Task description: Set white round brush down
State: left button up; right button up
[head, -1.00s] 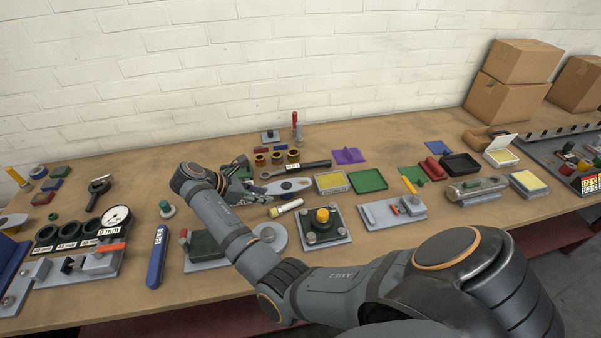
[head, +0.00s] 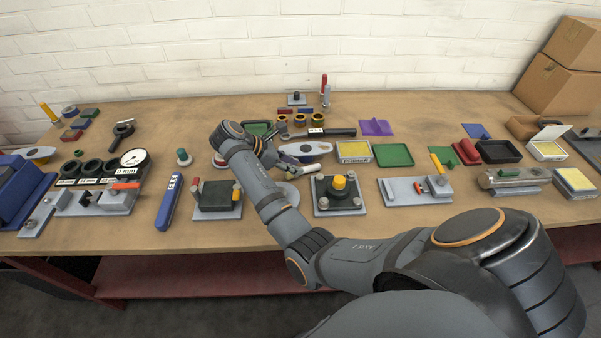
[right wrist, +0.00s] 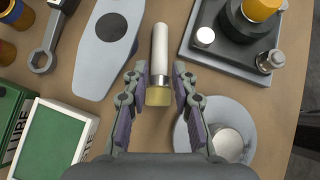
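The white round brush (right wrist: 159,55) has a white handle, a metal ferrule and pale yellow bristles. In the head view the brush (head: 311,168) lies close beside my right gripper, left of the plate with the yellow knob. In the right wrist view my right gripper (right wrist: 160,75) is open. Its fingers stand on both sides of the ferrule and bristles, with a gap on each side. The handle points away from the palm, over the table. The gripper is partly hidden behind my arm in the head view. My left gripper is not in view.
A plate with a yellow knob (head: 339,183) stands right of the brush. A grey disc (right wrist: 234,111) with a metal knob lies near the right finger. A grey paddle-shaped piece (right wrist: 91,62) and a green box (right wrist: 48,145) lie to the left. Bare table shows between them.

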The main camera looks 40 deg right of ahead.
jog(key=x, duration=0.3)
jog(key=shift+d+f, duration=0.15)
jog(key=shift+d, duration=0.05)
grip_shut()
